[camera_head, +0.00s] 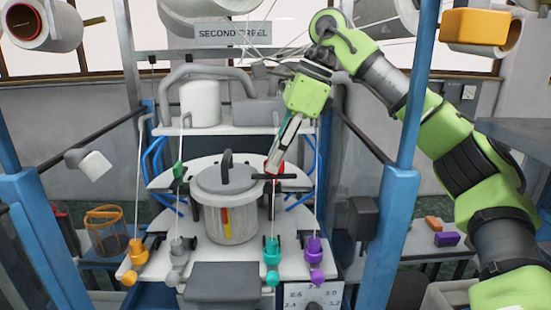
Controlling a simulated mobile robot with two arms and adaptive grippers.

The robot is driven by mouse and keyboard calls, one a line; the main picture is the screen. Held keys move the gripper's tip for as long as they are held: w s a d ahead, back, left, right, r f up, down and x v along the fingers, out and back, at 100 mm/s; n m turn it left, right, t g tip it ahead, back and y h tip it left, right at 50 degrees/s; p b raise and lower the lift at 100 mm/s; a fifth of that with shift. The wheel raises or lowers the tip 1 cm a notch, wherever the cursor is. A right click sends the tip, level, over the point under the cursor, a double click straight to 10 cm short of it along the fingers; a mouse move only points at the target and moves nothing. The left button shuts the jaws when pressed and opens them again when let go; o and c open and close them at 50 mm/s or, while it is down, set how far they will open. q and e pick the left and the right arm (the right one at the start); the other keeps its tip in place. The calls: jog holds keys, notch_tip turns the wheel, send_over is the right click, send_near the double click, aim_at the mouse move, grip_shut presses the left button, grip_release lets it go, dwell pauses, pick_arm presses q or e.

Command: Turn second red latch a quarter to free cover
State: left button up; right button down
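A grey pot-shaped housing (230,218) with a round grey cover (226,180) stands in the middle of the white machine plate. A red latch (273,168) shows at the right of the cover, partly hidden by my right gripper (276,168). My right gripper points down from the upper right, its tips at the red latch. Its fingers are seen nearly edge-on, so I cannot tell whether they are open or shut on the latch. A green piece (179,172) sits at the left of the cover. My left gripper is not in view.
Blue posts (392,230) flank the machine. Thin yarns run down to orange (136,253), grey, teal (271,248) and purple (314,250) pieces along the front. A dark bar (288,176) extends right of the cover. A wire basket (106,232) stands at left.

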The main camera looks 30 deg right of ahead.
jog(key=shift+r+n+p, duration=0.15)
jog(key=shift+n+p, duration=0.25)
jog(key=shift+p, duration=0.3)
jog(key=shift+n+g+p, duration=0.5)
jog(key=shift+n+p, duration=0.4)
jog(key=shift+p, duration=0.35)
jog(key=shift+w+n+g, duration=0.1)
jog(key=shift+n+g, duration=0.2)
jog(key=shift+n, duration=0.5)
jog(key=shift+f+n+g, duration=0.2)
jog(key=shift+n+g, duration=0.4)
jog(key=shift+n, duration=1)
jog(key=c, duration=2.2)
grip_release()
